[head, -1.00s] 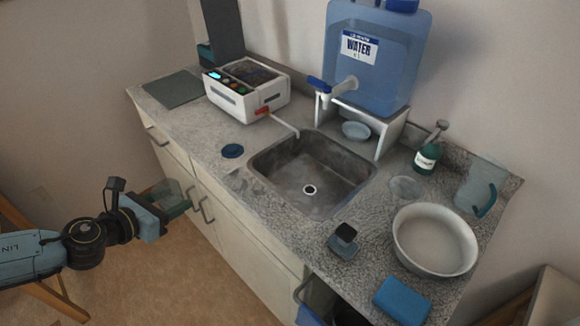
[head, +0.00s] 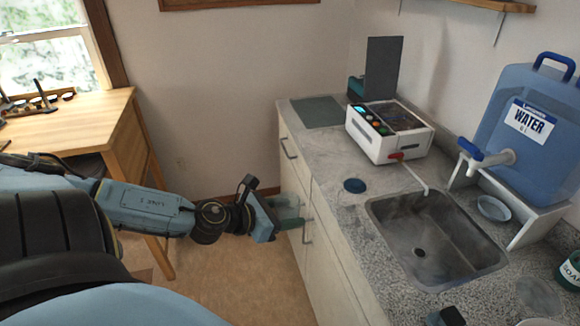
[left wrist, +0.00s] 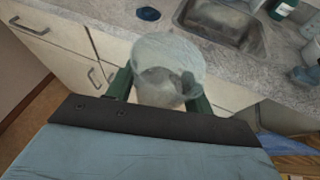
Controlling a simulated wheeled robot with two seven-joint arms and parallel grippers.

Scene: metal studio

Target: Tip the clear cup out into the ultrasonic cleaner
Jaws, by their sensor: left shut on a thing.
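The ultrasonic cleaner (head: 388,132) is a white box with a control panel, a dark open top and a red-handled drain spout, on the counter behind the sink. My left gripper (head: 290,211) is shut on the clear cup (head: 287,206), in front of the cabinet doors and below the counter top. In the left wrist view the clear cup (left wrist: 168,68) sits between the green fingers, its rim facing the camera. Its contents are hard to make out. The gripper is apart from the cleaner, to its lower left.
The counter (head: 325,150) holds a dark blue disc (head: 355,186), a grey mat (head: 317,112), the sink (head: 430,240), a blue water container (head: 530,120) on a stand and a soap bottle (head: 570,270). A wooden desk (head: 90,125) stands at left. Floor is clear between them.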

